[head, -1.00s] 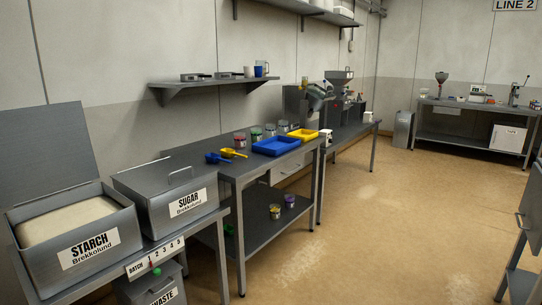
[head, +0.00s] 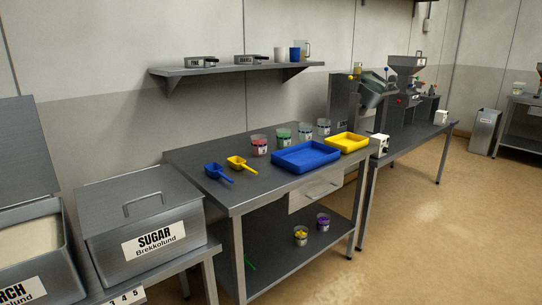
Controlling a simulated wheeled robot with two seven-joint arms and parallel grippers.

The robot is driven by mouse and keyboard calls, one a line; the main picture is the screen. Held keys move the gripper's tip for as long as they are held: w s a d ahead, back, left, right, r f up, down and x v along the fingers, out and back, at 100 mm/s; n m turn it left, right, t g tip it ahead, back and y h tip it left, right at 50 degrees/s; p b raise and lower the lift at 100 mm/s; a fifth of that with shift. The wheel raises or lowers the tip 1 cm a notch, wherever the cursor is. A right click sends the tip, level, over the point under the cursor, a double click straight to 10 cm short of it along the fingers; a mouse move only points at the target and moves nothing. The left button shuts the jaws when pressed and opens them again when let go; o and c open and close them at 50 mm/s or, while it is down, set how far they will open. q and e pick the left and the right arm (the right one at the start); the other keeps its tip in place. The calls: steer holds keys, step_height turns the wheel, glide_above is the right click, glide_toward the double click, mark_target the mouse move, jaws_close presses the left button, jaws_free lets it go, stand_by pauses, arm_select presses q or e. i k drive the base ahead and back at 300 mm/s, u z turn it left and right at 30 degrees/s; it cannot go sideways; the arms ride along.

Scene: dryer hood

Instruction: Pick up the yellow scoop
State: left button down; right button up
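The yellow scoop (head: 240,163) lies on the grey metal table (head: 262,191) in the middle of the view. A blue scoop (head: 216,172) lies just to its left and a little nearer, apart from it. The yellow scoop's handle points to the right and toward the near side. Nothing covers it. Neither of my grippers shows in the head view.
A blue tray (head: 305,158) and a yellow tray (head: 347,142) sit right of the scoops, with several jars behind. The sugar bin (head: 142,225) stands at the left. A wall shelf (head: 235,70) hangs above. Open floor (head: 430,225) lies to the right.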

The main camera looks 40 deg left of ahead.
mark_target(236, 163)
steer(key=u, duration=0.6)
steer(key=i, duration=1.1)
steer(key=u, duration=1.1)
